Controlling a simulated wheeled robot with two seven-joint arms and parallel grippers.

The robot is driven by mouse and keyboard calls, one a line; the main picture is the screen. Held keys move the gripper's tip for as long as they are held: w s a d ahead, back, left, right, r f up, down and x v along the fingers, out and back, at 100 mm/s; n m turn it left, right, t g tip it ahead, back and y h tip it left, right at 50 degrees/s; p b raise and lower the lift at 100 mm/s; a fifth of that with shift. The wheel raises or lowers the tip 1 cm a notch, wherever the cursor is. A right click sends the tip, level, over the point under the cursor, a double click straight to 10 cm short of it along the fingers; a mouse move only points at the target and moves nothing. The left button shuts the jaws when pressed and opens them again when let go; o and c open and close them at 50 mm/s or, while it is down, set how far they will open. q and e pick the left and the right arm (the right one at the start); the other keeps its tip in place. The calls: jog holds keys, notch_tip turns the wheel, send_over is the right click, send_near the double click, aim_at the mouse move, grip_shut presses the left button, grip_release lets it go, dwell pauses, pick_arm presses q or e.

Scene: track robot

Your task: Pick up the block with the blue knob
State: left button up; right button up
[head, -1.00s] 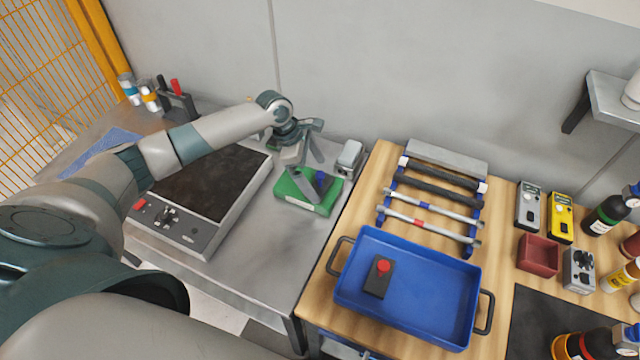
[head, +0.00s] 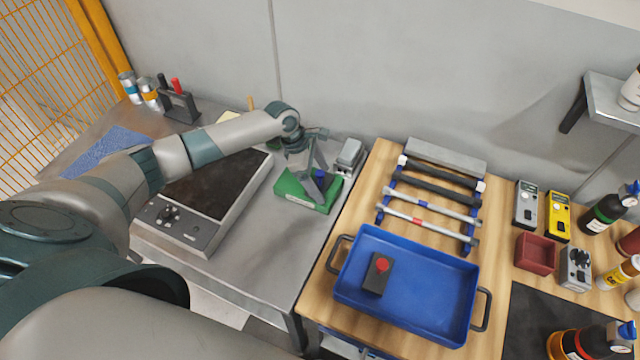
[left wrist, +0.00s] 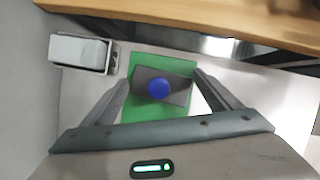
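The block with the blue knob is a dark grey block (left wrist: 178,92) with a round blue knob (left wrist: 158,89) on top. It rests on a green pad (left wrist: 145,62) on the grey metal table. In the head view the blue knob (head: 321,175) shows just beside my left fingers, which hide most of the block. My left gripper (head: 313,180) is over the block. In the left wrist view my left gripper (left wrist: 165,85) is open, one finger on each side of the block, with a gap visible. My right gripper is not in view.
A grey box (head: 349,155) stands close beside the green pad. A hot plate (head: 205,205) lies to the left. On the wooden table to the right, a blue tray (head: 420,325) holds a block with a red knob (head: 378,273), with a rack of rods (head: 430,200) behind.

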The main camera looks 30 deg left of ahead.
aim_at(322, 172)
pick_arm(q)
jog(key=c, duration=0.5)
jog(key=shift+r, duration=0.15)
jog(key=shift+c, duration=1)
jog(key=shift+w+r+b, duration=0.1)
jog(key=shift+r+b, duration=0.25)
jog(key=shift+r, duration=0.25)
notch_tip(322, 172, up, 2)
jog(key=shift+r+b, duration=0.15)
jog(key=shift+b, duration=0.3)
jog(key=d+r+b, duration=0.1)
jog(key=d+r, duration=0.1)
jog(key=d, duration=0.1)
jog(key=d+r+b, duration=0.1)
jog(key=d+r, duration=0.1)
jog(key=d, duration=0.2)
jog(key=d+r, duration=0.2)
jog(key=d, duration=0.1)
jog(key=shift+w+d+r+b, duration=0.15)
jog(key=shift+d+r+b, duration=0.15)
jog(key=shift+b, duration=0.1)
jog(key=shift+c, duration=0.6)
jog(key=shift+d+r, duration=0.35)
jog(key=shift+d, duration=0.2)
jog(key=shift+c, duration=0.2)
